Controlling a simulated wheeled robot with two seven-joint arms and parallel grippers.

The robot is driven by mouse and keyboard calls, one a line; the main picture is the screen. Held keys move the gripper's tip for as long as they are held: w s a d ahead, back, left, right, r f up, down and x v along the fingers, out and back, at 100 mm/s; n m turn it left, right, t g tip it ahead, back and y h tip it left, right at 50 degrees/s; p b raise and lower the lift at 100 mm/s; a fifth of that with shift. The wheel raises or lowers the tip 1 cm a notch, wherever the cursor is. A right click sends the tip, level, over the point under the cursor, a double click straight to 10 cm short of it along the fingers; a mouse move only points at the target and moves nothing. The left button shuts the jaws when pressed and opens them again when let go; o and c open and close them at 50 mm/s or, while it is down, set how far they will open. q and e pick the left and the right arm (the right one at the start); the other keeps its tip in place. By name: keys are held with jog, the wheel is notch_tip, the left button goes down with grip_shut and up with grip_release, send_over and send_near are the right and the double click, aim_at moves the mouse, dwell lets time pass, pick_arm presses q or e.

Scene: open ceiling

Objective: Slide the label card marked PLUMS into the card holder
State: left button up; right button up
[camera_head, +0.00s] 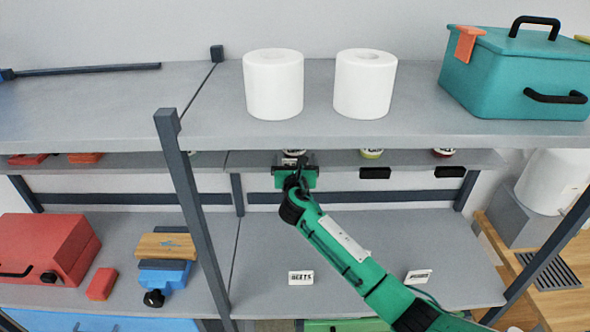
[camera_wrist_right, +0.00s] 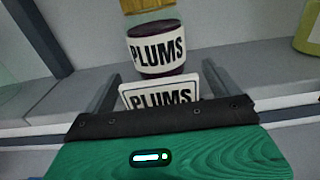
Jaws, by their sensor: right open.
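The PLUMS card (camera_wrist_right: 158,96) is white with black letters and stands upright between the two fingers of my right gripper (camera_wrist_right: 160,78) in the wrist view. The fingers are apart, with a gap visible on each side of the card. The card's lower part is hidden behind my gripper body, so I cannot tell whether it sits in a holder. In the head view my right gripper (camera_head: 295,168) is at the middle shelf's front edge. Black card holders (camera_head: 375,173) show on that edge to its right; any holder at the gripper is hidden. My left gripper is not in view.
A PLUMS jar (camera_wrist_right: 156,50) stands right behind the card. The upper shelf (camera_head: 420,120) hangs over the middle one. Two other cards, one BEETS (camera_head: 301,278) and one unreadable (camera_head: 418,276), stand on the lower shelf. A post (camera_head: 190,200) rises to the left.

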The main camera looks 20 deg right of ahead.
jog(key=b+v, duration=0.4)
jog(key=v, duration=0.9)
jog(key=shift+s, duration=0.3)
